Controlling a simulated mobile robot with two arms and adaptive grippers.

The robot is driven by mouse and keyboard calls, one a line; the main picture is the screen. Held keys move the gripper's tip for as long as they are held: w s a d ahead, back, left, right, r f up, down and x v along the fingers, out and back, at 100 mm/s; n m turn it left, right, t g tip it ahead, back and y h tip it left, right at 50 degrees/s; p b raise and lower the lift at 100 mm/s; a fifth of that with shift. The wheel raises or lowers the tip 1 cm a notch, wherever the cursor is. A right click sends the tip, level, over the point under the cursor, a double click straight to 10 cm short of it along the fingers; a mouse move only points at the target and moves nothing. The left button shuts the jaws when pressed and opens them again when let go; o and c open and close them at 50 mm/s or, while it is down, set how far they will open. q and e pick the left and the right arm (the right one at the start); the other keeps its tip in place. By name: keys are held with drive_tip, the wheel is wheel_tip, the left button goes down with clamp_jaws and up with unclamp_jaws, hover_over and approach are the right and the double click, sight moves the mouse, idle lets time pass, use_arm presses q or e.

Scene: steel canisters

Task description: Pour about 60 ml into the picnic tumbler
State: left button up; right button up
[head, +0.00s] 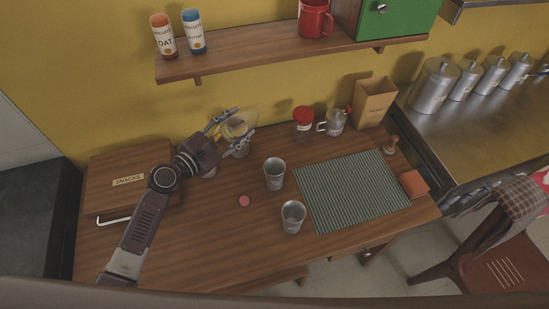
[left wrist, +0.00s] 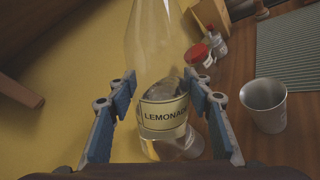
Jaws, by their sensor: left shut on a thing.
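My left gripper (head: 231,127) is at the back left of the wooden table, shut on a clear bottle with pale yellow contents. In the left wrist view the bottle (left wrist: 155,45) is between the fingers (left wrist: 160,112), its label reading LEMONADE. Whether its base touches the table is unclear. Two steel tumblers stand upright and apart from the gripper: one near the table's middle (head: 274,170), one nearer the front (head: 293,217). I cannot tell which is the picnic tumbler. My right gripper is out of view.
A snacks box (head: 128,180) stands at left. A red-lidded jar (head: 303,118), a steel jug (head: 337,121) and a paper bag (head: 374,101) line the back. A striped mat (head: 350,190) lies at right. A pink disc (head: 244,201) lies near the tumblers. A shelf (head: 255,50) hangs above.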

sight(232, 135)
use_arm(q)
drive_tip(key=shift+w+a+f+m+y, duration=0.3)
drive_tip(key=shift+a+m, duration=0.1)
drive_tip(key=shift+m, duration=0.3)
drive_tip(key=shift+w+a+f+m+b, duration=0.1)
drive_tip(key=shift+a+f+m+b, duration=0.15)
drive_tip(key=shift+f+b, duration=0.25)
drive_tip(key=shift+a+f+m+b, duration=0.1)
drive_tip(key=shift+f+m+b, duration=0.15)
drive_tip(key=shift+f+b, duration=0.2)
drive_tip(key=f, duration=0.1)
drive_tip(key=f+m+b, duration=0.1)
drive_tip(key=a+f+y+b, duration=0.1)
drive_tip(key=shift+w+a+f+m, duration=0.1)
drive_tip(key=shift+w+f+m, duration=0.15)
drive_tip(key=shift+m, duration=0.15)
drive_tip(key=shift+a+r+m, duration=0.1)
drive_tip(key=shift+m, duration=0.2)
drive_tip(key=shift+f, duration=0.2)
drive_tip(key=shift+r+m+y+p, duration=0.35)
drive_tip(key=shift+m+y+p, duration=0.15)
drive_tip(key=shift+m+p, duration=0.35)
drive_tip(key=shift+s+d+f+m+p, duration=0.15)
drive_tip(key=shift+d+m+p, duration=0.1)
drive_tip(key=shift+p, duration=0.25)
drive_tip(key=shift+f+y, duration=0.25)
drive_tip(key=shift+y, duration=0.05)
drive_tip(key=shift+f+m+t, duration=0.3)
drive_tip(key=shift+m, duration=0.3)
